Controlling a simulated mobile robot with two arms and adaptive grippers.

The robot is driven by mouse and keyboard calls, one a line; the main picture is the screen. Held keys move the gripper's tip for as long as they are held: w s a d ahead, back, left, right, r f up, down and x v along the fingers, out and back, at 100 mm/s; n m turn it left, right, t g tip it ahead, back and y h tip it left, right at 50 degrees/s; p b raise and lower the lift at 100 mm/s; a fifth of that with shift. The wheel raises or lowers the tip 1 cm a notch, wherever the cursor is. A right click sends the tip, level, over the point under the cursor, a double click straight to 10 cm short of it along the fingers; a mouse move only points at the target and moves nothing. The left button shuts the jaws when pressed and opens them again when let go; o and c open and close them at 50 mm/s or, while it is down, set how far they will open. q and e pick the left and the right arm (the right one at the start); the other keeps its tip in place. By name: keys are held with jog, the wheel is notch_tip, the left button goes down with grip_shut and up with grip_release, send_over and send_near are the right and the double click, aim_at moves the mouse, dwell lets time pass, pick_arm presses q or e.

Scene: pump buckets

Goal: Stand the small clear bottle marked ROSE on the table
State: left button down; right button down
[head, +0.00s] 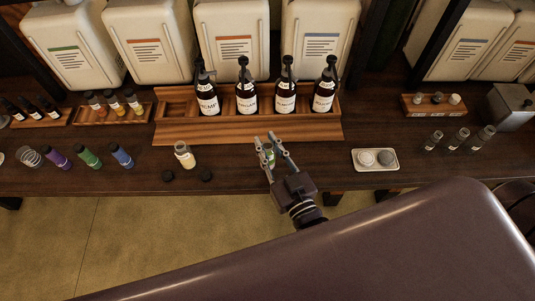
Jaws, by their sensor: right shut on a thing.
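My right gripper (265,141) reaches over the front part of the dark wooden table (225,176). It is shut on a small clear bottle (269,156), which shows between the fingers with a greenish tint and looks roughly upright. The fingers hide much of this bottle, and I cannot read a ROSE mark on it. I cannot tell whether its base touches the table. My left gripper is not in view.
A wooden rack (170,132) with dark pump bottles stands behind the gripper. A pale-filled bottle (184,155) and black caps (206,175) are to the left. A white tray (357,155) and several small clear bottles (456,139) are to the right. Bare table lies between.

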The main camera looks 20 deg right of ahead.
aim_at(271, 159)
notch_tip(271, 159, down, 4)
jog(key=b, duration=0.3)
jog(key=shift+r, duration=0.25)
jog(key=c, duration=1.7)
grip_release()
jog(key=shift+c, duration=0.2)
